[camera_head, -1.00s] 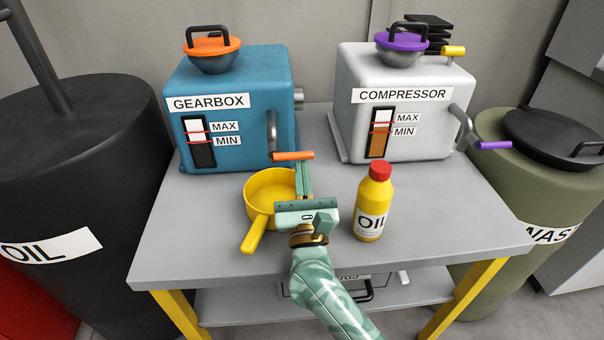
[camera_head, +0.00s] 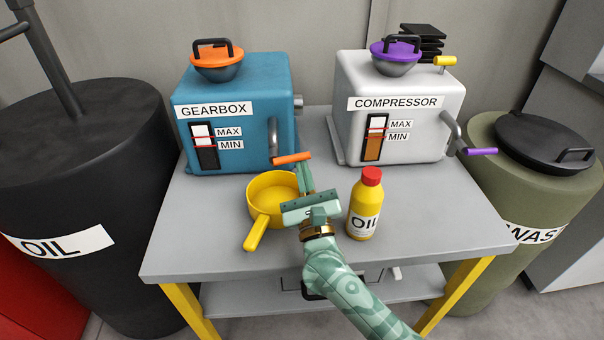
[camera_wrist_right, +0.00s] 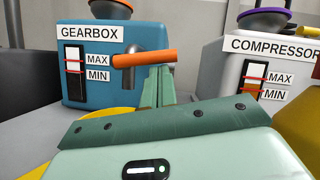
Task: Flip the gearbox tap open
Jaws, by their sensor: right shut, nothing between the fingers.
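The blue gearbox (camera_head: 240,100) stands at the back left of the table. Its tap has a grey spout (camera_head: 273,140) and an orange handle (camera_head: 289,158), which points right; the handle also shows in the right wrist view (camera_wrist_right: 143,59). My right gripper (camera_head: 303,166) is shut and empty, with its fingertips just below and in front of the handle's right part. In the wrist view the fingers (camera_wrist_right: 158,75) reach up to the handle's underside; whether they touch is unclear. My left gripper is not in view.
A yellow pan (camera_head: 271,184) stands below the tap, left of my gripper. An oil bottle (camera_head: 365,208) with a red cap stands close to its right. The white compressor (camera_head: 397,100) is at the back right. Drums flank the table (camera_head: 200,245).

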